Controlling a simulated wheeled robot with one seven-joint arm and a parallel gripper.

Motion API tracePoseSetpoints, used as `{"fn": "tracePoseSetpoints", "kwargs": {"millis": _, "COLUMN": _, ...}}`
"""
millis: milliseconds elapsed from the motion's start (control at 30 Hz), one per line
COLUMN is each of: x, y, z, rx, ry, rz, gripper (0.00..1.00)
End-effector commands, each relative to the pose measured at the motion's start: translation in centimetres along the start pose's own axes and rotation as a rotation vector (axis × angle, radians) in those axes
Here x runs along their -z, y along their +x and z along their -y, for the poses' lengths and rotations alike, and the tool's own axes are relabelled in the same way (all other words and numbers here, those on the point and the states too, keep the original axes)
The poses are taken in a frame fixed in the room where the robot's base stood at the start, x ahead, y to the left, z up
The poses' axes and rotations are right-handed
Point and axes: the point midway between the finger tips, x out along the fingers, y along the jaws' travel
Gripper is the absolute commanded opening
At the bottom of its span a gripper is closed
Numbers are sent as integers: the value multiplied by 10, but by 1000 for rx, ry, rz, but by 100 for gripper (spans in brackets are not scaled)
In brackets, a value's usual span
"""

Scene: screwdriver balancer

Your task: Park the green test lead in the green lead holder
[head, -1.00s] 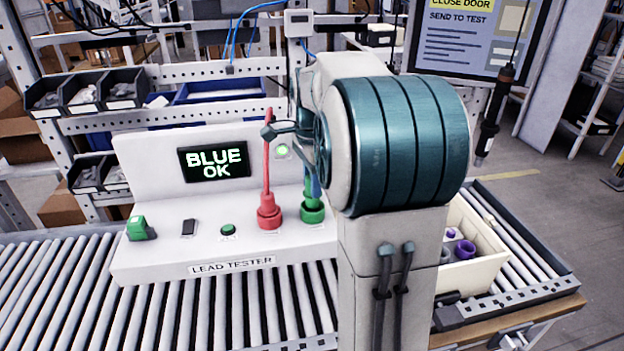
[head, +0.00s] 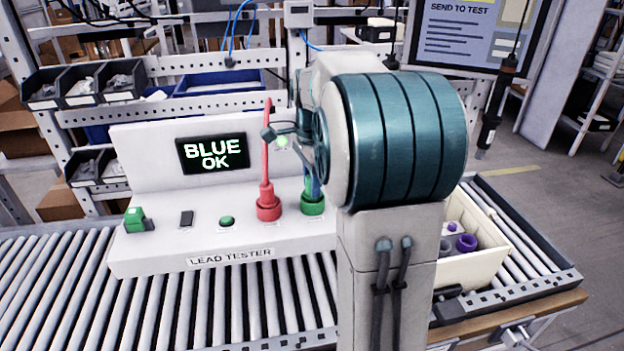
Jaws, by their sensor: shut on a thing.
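The green lead holder (head: 313,204) is a round green socket at the right of the white lead tester (head: 150,255). A narrow upright stretch of the green test lead (head: 307,187) shows just above it, with a blue strip beside it. My arm hides the rest. My gripper (head: 312,176) is mostly hidden behind my own arm, over the green holder, and is shut on the green test lead. Whether the lead is fully seated cannot be seen. The red test lead (head: 267,165) stands upright in its red holder (head: 269,206), just left of the green one.
The tester screen (head: 213,153) reads BLUE OK. A green clamp-like block (head: 137,220), a dark switch (head: 187,218) and a green button (head: 227,222) sit along the tester. A cream bin (head: 475,262) with purple and grey rings stands at right. Rollers lie in front.

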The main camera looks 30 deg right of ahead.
Motion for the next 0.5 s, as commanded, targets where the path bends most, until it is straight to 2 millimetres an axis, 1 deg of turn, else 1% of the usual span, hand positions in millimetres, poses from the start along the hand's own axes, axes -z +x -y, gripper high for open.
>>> {"fn": "tracePoseSetpoints", "kwargs": {"millis": 167, "x": 0, "y": 5, "z": 0, "rx": 0, "ry": 0, "rz": 0, "gripper": 4}}
{"fn": "tracePoseSetpoints", "kwargs": {"millis": 433, "x": 0, "y": 5, "z": 0, "rx": 0, "ry": 0, "rz": 0, "gripper": 4}}
{"fn": "tracePoseSetpoints", "kwargs": {"millis": 467, "x": 0, "y": 5, "z": 0, "rx": 0, "ry": 0, "rz": 0, "gripper": 34}}
{"fn": "tracePoseSetpoints", "kwargs": {"millis": 500, "x": 0, "y": 5, "z": 0, "rx": 0, "ry": 0, "rz": 0, "gripper": 45}}
